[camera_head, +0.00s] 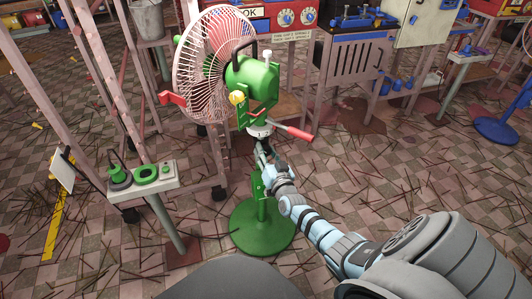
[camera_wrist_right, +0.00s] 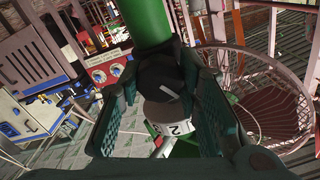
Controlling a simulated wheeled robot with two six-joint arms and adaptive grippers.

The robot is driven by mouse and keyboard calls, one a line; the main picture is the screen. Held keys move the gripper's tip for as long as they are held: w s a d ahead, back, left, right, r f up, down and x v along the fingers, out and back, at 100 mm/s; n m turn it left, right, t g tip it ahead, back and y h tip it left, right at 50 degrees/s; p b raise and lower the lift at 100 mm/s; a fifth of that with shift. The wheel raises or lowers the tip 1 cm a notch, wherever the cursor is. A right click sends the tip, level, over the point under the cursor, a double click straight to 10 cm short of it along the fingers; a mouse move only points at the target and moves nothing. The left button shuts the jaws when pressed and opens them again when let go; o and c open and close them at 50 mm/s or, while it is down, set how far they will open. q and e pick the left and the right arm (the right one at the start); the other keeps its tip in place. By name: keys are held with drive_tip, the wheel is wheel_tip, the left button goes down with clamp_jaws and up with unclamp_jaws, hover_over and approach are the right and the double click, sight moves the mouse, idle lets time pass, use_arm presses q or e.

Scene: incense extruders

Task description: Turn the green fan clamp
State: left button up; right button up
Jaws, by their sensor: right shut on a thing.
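The green fan has a round pale wire cage (camera_head: 205,65), a green motor housing (camera_head: 252,78) and a green pole on a round green base (camera_head: 262,228). A white collar (camera_head: 260,131) sits on the pole below the head. My right gripper (camera_head: 263,150) is at the pole just under this collar. In the right wrist view, my right gripper (camera_wrist_right: 161,72) has its fingers on both sides of a dark clamp knob (camera_wrist_right: 160,84) with a pale pointer line. A white ring marked "2" (camera_wrist_right: 170,127) shows beside the knob. My left gripper is not in view.
A red lever (camera_head: 298,132) sticks out right of the fan head, close above my right arm. A control post with green buttons (camera_head: 142,177) stands to the left. Benches (camera_head: 345,65) stand behind. Thin sticks litter the tiled floor.

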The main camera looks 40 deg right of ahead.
drive_tip(key=m, duration=0.3)
drive_tip(key=shift+m, duration=0.3)
drive_tip(key=shift+m+b, duration=0.35)
drive_tip(key=shift+m, duration=0.75)
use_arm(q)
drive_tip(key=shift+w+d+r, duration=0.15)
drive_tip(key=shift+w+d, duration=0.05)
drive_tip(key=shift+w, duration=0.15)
use_arm(e)
drive_tip(key=shift+m, duration=0.3)
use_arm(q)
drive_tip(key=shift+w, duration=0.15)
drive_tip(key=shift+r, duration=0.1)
use_arm(e)
drive_tip(key=o, duration=1.2)
drive_tip(key=shift+c, duration=0.2)
drive_tip(key=v, duration=1.2)
